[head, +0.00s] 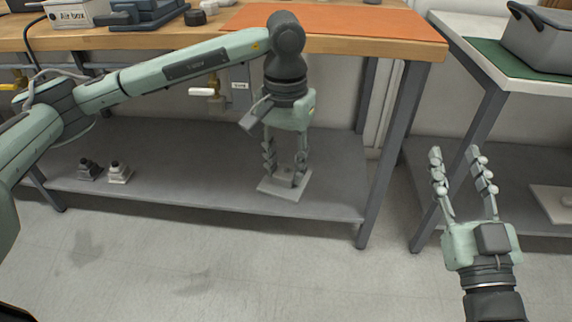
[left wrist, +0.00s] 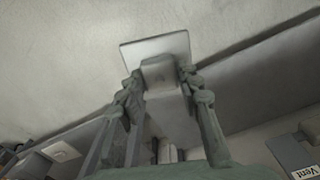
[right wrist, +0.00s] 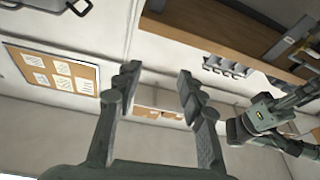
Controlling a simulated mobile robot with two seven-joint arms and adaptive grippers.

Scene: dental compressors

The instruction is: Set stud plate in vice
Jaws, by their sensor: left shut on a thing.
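The stud plate (head: 292,193) is a light grey square plate with a raised block on it. My left gripper (head: 285,174) points down and is shut on its raised block. In the head view the plate overlaps the lower shelf; I cannot tell if it touches it. The left wrist view shows the plate (left wrist: 140,53) beyond the fingertips (left wrist: 160,85), with the block between them. My right gripper (head: 457,152) is open, empty and pointing up at the right; its spread fingers show in the right wrist view (right wrist: 158,85). A dark blue-grey device (head: 145,15), possibly the vice, stands on the bench, partly cut off.
The wooden bench (head: 200,38) carries an orange mat (head: 345,24) and an air box (head: 80,14). Two small fittings (head: 119,174) sit on the lower shelf (head: 215,170). At right, a table holds a grey case (head: 540,42); a pale plate (head: 550,203) lies below. Valve handles hang under the bench.

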